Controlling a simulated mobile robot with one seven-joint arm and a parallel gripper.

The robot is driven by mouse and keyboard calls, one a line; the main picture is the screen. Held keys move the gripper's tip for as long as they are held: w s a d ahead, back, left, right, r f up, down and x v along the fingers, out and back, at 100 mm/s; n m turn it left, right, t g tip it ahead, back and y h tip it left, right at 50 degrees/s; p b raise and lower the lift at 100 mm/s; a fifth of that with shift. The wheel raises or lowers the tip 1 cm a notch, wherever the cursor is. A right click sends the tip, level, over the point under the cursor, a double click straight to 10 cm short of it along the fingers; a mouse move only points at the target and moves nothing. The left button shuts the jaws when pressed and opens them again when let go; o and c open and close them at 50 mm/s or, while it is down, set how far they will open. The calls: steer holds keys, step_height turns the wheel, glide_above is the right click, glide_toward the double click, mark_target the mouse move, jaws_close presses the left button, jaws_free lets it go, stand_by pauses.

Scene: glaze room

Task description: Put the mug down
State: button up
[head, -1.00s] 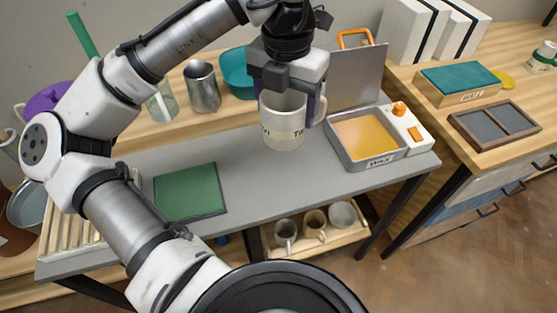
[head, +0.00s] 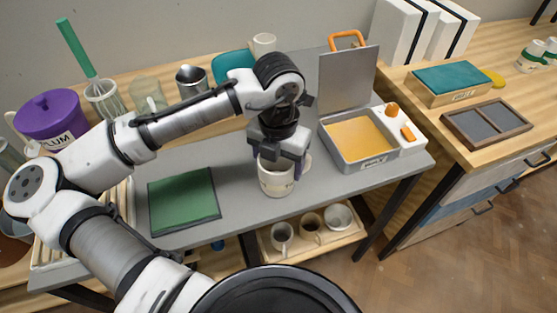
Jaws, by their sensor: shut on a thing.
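A green mat (head: 184,200) lies left of the mug. An open tray with orange contents (head: 360,138) stands to the right. Several mugs sit on the lower shelf (head: 345,240). A purple pot (head: 52,118) and metal cup (head: 191,80) stand behind.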

steer(key=shift+f, duration=0.2)
steer(key=o, duration=1.3)
steer(key=shift+r, duration=0.1)
steer(key=shift+c, duration=0.2)
